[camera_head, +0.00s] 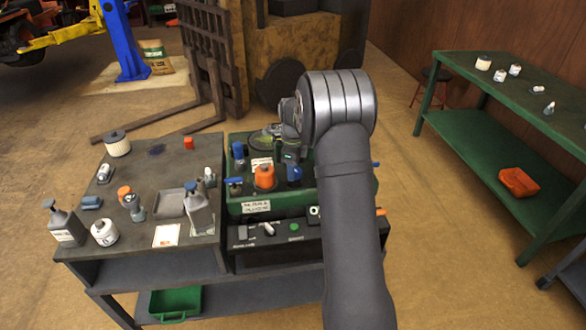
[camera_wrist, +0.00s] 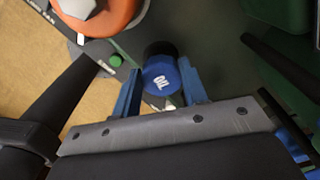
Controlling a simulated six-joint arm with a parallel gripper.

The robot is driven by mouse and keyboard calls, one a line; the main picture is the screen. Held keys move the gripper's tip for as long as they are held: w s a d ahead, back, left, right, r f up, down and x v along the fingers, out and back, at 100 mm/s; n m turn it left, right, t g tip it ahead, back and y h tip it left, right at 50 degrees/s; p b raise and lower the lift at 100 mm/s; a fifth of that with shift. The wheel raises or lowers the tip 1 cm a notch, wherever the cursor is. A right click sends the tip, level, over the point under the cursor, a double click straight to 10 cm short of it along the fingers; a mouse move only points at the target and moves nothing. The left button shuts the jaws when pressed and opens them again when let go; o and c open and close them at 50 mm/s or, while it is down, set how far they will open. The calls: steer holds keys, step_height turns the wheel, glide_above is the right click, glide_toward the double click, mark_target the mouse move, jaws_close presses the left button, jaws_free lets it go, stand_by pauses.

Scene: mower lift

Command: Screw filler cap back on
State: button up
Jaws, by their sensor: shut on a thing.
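A blue cap (camera_wrist: 160,84) with white lettering, apparently "OIL", sits between the two blue fingers of my gripper (camera_wrist: 157,72) in the wrist view. My gripper is shut on it. A black round part (camera_wrist: 160,49) adjoins the cap's far end; I cannot tell whether it is a filler neck or part of the cap. In the head view my gripper (camera_head: 294,172) points down over the green machine unit (camera_head: 285,204), right of an orange part (camera_head: 264,177). My wrist and arm hide much of the unit's right side.
The orange part also shows close by in the wrist view (camera_wrist: 108,18). Blue-topped fittings (camera_head: 238,150) stand at the unit's left. The grey bench (camera_head: 130,170) on the left holds bottles, jars and a tray. A green bench (camera_head: 535,100) stands apart at right.

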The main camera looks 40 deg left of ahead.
steer(key=shift+r, duration=0.1)
steer(key=m, duration=0.5)
steer(key=shift+w+m, duration=0.2)
steer(key=shift+m, duration=0.5)
steer(key=shift+c, duration=0.9)
steer(key=o, duration=1.3)
steer(key=shift+c, duration=0.2)
steer(key=shift+r, duration=3.95)
